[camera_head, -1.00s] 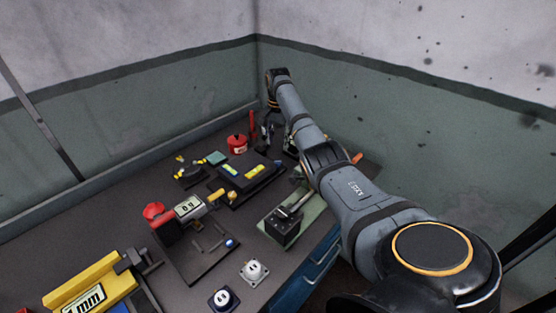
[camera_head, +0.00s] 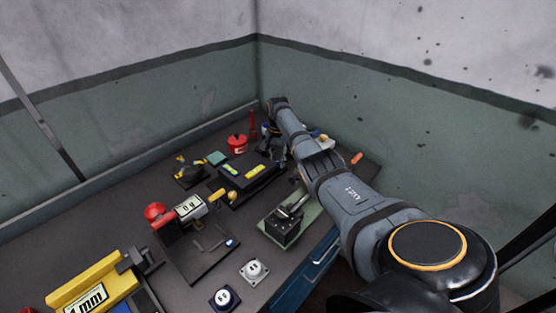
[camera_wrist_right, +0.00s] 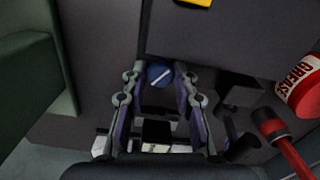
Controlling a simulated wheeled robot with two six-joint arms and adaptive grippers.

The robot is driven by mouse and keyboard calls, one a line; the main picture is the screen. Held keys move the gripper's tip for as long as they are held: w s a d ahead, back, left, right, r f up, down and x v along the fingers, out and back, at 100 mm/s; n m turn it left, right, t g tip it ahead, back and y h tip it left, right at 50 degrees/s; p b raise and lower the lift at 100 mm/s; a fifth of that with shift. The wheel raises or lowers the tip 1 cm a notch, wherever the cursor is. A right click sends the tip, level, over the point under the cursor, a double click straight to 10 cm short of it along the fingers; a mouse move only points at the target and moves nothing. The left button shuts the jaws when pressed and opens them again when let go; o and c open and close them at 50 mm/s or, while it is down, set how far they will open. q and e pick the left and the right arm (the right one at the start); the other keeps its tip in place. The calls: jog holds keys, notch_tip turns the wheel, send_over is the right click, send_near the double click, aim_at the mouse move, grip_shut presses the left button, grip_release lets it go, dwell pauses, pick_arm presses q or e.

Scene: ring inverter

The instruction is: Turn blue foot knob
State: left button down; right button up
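The blue foot knob (camera_wrist_right: 159,74) shows in the right wrist view as a round blue top with a pale slot line, at the edge of a dark block (camera_wrist_right: 230,40). My right gripper (camera_wrist_right: 158,72) is open, with one finger on each side of the knob; I cannot tell whether they touch it. In the head view my right gripper (camera_head: 272,138) points down beside the far right end of the dark device with yellow strips (camera_head: 252,178). The blue knob is not clear there. My left gripper is not in view.
A red grease can (camera_head: 237,144) stands close by; it also shows in the right wrist view (camera_wrist_right: 304,85), near a red-handled tool (camera_wrist_right: 285,140). A green-based device (camera_head: 285,228) and a yellow-handled gauge (camera_head: 190,208) stand nearer. Walls close off the back.

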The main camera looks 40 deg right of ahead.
grip_shut()
jog(key=shift+r+n+p, duration=0.2)
jog(key=shift+n+p, duration=0.3)
jog(key=shift+n, duration=1)
jog(key=shift+f+n+p, duration=0.2)
jog(key=shift+n+p, duration=0.1)
jog(key=shift+n, duration=0.6)
jog(key=o, duration=0.6)
grip_release()
jog(key=shift+r, duration=0.1)
